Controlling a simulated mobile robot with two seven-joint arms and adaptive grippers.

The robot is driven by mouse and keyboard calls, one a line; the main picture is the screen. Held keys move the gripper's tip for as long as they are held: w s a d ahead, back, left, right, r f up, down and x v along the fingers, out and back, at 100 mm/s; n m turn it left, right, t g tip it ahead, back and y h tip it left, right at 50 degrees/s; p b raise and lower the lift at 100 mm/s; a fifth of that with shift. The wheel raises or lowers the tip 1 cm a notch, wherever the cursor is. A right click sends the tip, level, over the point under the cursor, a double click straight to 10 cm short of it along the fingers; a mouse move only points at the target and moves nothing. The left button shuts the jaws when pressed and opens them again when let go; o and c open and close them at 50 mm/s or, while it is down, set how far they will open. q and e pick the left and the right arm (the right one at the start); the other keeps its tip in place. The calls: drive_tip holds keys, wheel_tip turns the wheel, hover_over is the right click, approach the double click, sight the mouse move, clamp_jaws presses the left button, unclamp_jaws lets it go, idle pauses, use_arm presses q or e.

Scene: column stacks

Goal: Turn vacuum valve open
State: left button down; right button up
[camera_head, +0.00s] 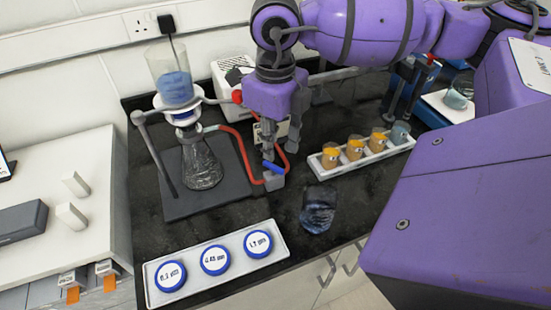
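The vacuum valve (274,182) is a small grey block with a blue handle (273,168) on the black bench, in the middle of the head view. The handle lies slanted across the top of the block. Red tubing (240,142) loops around it toward the filter flask (202,166) and the white pump (228,72). My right gripper (281,148) points down just above and behind the valve. Its grey fingers look apart, with tubing showing between them. I cannot tell whether a fingertip touches the handle. My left gripper is out of view.
A blue-filled funnel (176,88) stands above the flask, on a dark stand base (210,203). A dark glass beaker (318,210) stands in front. A tray (222,241) with blue-rimmed discs lies at the front edge.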

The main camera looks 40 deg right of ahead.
sight(275, 166)
wheel_tip(275, 166, down, 6)
drive_tip(key=shift+w, duration=0.15)
drive_tip(key=shift+c, duration=0.5)
clamp_jaws()
